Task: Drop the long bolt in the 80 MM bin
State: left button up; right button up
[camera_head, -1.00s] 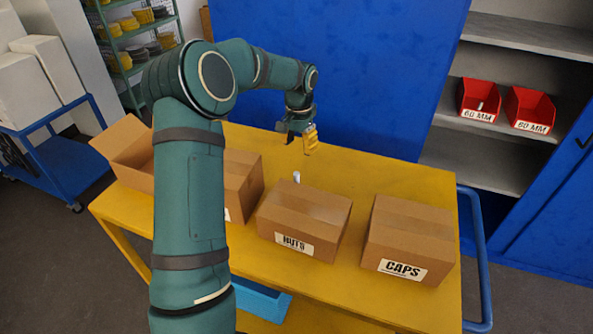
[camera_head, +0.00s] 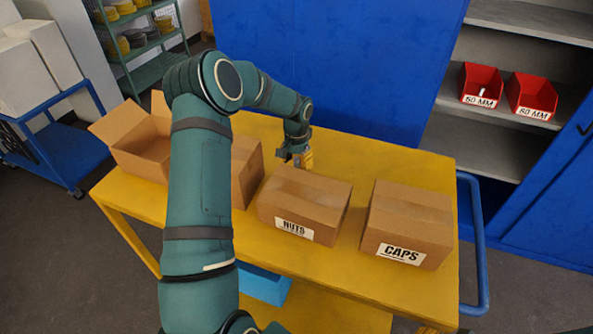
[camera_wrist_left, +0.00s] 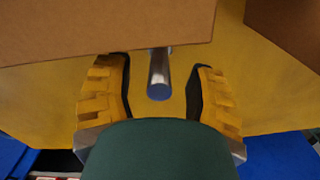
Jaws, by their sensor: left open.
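The long bolt (camera_wrist_left: 159,75) is a plain grey metal shaft, seen in the left wrist view between my left gripper's two yellow fingers. My left gripper (camera_head: 304,160) is open, with a gap between each finger and the bolt. In the head view its fingertips are low behind the NUTS box, and the bolt is hidden there. Two red bins stand on the cabinet shelf at the right, a left bin (camera_head: 481,81) with a small pale object in it and a right bin (camera_head: 532,94). Their labels end in MM, but the numbers are too small to read surely. My right gripper is out of view.
The yellow table (camera_head: 375,160) carries the NUTS box (camera_head: 303,203), the CAPS box (camera_head: 407,222), another closed box (camera_head: 247,170) and an open box (camera_head: 135,140). The table behind the boxes is clear. A blue rail (camera_head: 475,245) runs along its right end.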

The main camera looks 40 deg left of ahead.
pick_arm(q)
jog(key=shift+f, duration=0.7)
grip_shut()
jog(key=shift+r, duration=0.1)
